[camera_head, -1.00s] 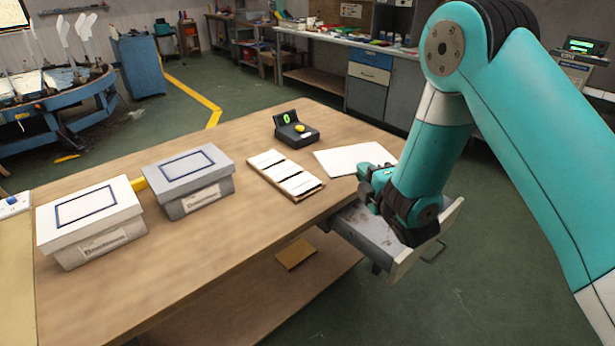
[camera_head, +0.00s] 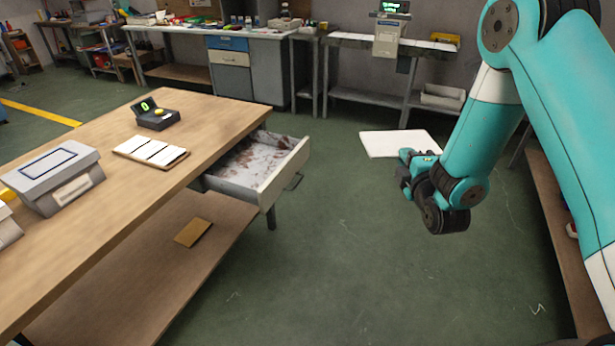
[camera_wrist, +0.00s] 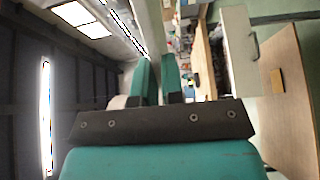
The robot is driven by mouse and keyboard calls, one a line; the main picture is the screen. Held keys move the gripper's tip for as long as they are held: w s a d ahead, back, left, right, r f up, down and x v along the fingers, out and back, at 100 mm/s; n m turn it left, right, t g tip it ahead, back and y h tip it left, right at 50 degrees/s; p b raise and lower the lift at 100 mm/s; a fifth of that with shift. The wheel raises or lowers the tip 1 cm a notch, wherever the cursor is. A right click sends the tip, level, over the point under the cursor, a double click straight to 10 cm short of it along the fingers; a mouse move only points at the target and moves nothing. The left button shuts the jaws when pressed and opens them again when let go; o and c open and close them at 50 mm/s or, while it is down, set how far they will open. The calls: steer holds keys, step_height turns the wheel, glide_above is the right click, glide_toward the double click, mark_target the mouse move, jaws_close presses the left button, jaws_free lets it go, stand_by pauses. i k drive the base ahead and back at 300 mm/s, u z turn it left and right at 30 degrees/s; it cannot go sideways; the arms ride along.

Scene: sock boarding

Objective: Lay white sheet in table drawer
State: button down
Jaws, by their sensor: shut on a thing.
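The white sheet (camera_head: 398,143) is a flat, pale rectangle held out level in the air by my gripper (camera_head: 418,157). My gripper is shut on its near edge, to the right of the table and above the floor. In the wrist view my gripper's teal fingers (camera_wrist: 158,82) are close together, and the sheet is hard to make out there. The table drawer (camera_head: 262,170) stands pulled out from the table's right end. Its inside shows a grey bottom with brown blotches and no sheet in it. The sheet is apart from the drawer, to its right.
A small brown piece (camera_head: 193,232) lies on the lower shelf. Open green floor lies right of the drawer.

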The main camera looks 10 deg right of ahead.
mark_target(256, 169)
steer(key=z, duration=0.95)
steer(key=i, duration=1.3)
steer(key=u, duration=1)
steer(key=i, duration=0.95)
steer(key=u, duration=0.8)
